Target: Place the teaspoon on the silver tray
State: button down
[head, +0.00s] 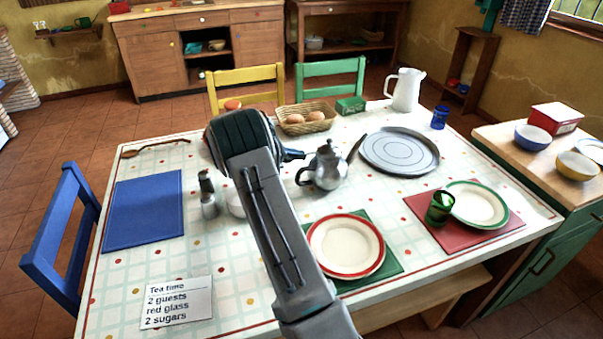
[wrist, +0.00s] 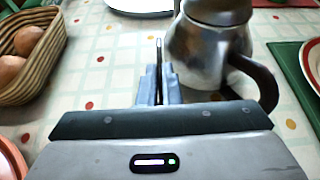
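My gripper (head: 293,155) is over the middle of the table, just left of the metal teapot. In the wrist view its fingers (wrist: 159,85) are close together around a thin, dark, upright-looking strip, the teaspoon (wrist: 159,52) seen nearly end-on. Its bowl cannot be made out, and the spoon is not distinct in the head view. The round silver tray (head: 400,151) lies flat and empty at the table's right back, beyond the teapot. Its near edge shows at the top of the wrist view (wrist: 140,5). My gripper is apart from the tray.
The teapot (head: 329,168) stands between my gripper and the tray; it is close on the right in the wrist view (wrist: 205,45). A bread basket (head: 290,128) is behind. A white jug (head: 404,90) and blue glass (head: 439,118) stand near the tray. A wooden spoon (head: 155,147) lies left.

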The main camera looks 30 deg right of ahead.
jog(key=shift+f, duration=2.75)
jog(key=shift+f, duration=0.2)
jog(key=c, duration=1.6)
grip_release()
